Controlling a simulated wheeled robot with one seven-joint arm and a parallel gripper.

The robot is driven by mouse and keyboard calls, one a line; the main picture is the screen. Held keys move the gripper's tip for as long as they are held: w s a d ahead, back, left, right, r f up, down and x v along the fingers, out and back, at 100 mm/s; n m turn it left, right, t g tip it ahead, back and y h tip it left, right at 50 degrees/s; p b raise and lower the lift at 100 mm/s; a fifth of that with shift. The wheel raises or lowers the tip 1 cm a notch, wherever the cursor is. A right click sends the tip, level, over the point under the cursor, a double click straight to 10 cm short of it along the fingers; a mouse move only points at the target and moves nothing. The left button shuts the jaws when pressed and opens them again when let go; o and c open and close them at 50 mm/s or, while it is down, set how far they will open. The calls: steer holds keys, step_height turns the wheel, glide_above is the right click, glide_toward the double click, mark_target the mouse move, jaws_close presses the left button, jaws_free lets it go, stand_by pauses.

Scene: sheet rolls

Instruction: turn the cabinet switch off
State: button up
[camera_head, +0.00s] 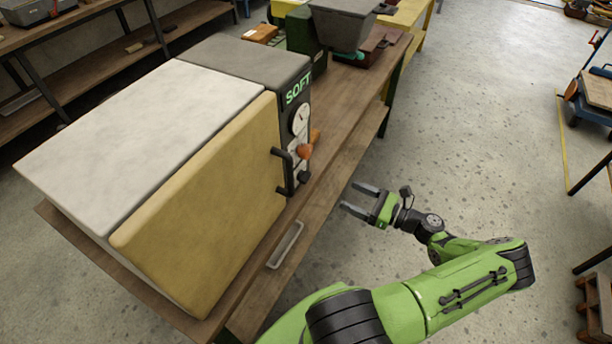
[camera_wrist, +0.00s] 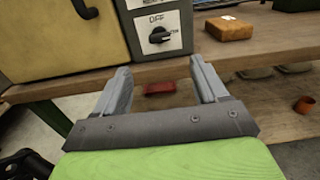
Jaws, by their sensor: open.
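The cabinet (camera_head: 180,210) has a pale top, a yellow door and a dark side section lettered SOFT, and stands on a wooden bench. Its black switch (camera_head: 303,177) is low on the front panel. In the wrist view the switch knob (camera_wrist: 160,36) sits on a white plate with OFF printed above it. The knob's handle appears to lie roughly sideways, toward small lettering at the right that I cannot read clearly. My gripper (camera_head: 357,197) is open and empty, in front of the panel and apart from the switch. In the wrist view its fingertips (camera_wrist: 159,68) are below the knob.
A black door handle (camera_head: 284,170), an orange knob (camera_head: 305,150) and a white dial (camera_head: 300,118) are close to the switch. The wooden bench (camera_head: 335,165) has a lower shelf. An orange box (camera_wrist: 229,28) lies on the bench. The floor (camera_head: 460,150) right of the bench is clear.

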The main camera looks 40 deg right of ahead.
mark_target(309, 178)
steer(key=x, duration=1.4)
steer(key=shift+w+a, duration=0.1)
steer(key=shift+a, duration=0.05)
steer(key=c, duration=1.1)
steer(key=shift+o, duration=0.2)
